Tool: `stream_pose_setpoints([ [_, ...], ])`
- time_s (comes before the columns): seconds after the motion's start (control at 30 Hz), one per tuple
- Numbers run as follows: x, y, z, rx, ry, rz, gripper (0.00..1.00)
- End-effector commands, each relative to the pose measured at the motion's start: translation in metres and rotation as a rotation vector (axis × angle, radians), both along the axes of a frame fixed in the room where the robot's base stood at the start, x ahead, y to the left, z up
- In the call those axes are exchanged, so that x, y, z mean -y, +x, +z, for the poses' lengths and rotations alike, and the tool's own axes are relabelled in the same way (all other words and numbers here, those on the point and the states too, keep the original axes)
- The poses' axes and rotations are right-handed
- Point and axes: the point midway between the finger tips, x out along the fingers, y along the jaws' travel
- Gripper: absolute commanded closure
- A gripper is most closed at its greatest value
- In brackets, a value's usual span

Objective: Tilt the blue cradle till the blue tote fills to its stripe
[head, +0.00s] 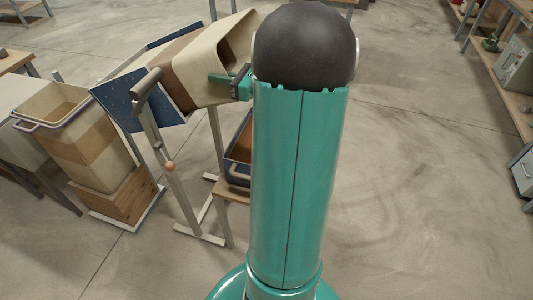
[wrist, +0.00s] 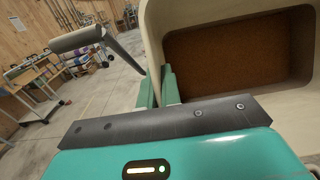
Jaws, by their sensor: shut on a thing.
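The blue cradle (head: 113,104) stands on a grey metal frame, tilted, with a dark handle (head: 147,84) on its near side. A cream bin (head: 208,60) lies in it, its mouth facing right. In the wrist view the bin (wrist: 155,20) holds brown feed (wrist: 240,55). My gripper (head: 235,83) is shut on the bin's rim wall; its green fingers (wrist: 158,90) sit either side of it in the wrist view. A dark blue tote (head: 238,172) stands below the bin's mouth, mostly hidden behind my arm. Its fill level and stripe cannot be seen.
A wooden stand (head: 233,191) is under the tote. Shelves (head: 500,85) line the right side. The floor (head: 420,200) right of my arm is clear.

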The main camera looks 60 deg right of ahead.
Motion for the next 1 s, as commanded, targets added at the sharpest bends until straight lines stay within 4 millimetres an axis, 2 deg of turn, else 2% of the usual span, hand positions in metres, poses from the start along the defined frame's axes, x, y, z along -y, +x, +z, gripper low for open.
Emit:
stream_pose_setpoints([
  [0.17, 0.0, 0.0, 0.003, 0.005, -0.001, 0.002, 1.0],
  [0.2, 0.0, 0.0, 0.002, 0.004, -0.001, 0.001, 0.89],
  [0.3, 0.0, 0.0, 0.002, 0.003, -0.001, 0.001, 0.69],
  [0.67, 0.001, -0.003, 0.0, 0.0, -0.001, -0.001, 0.69],
  [0.87, 0.009, -0.03, 0.0, 0.0, 0.0, -0.004, 0.69],
  [1.0, 0.018, -0.06, 0.0, 0.0, 0.0, -0.004, 0.69],
])
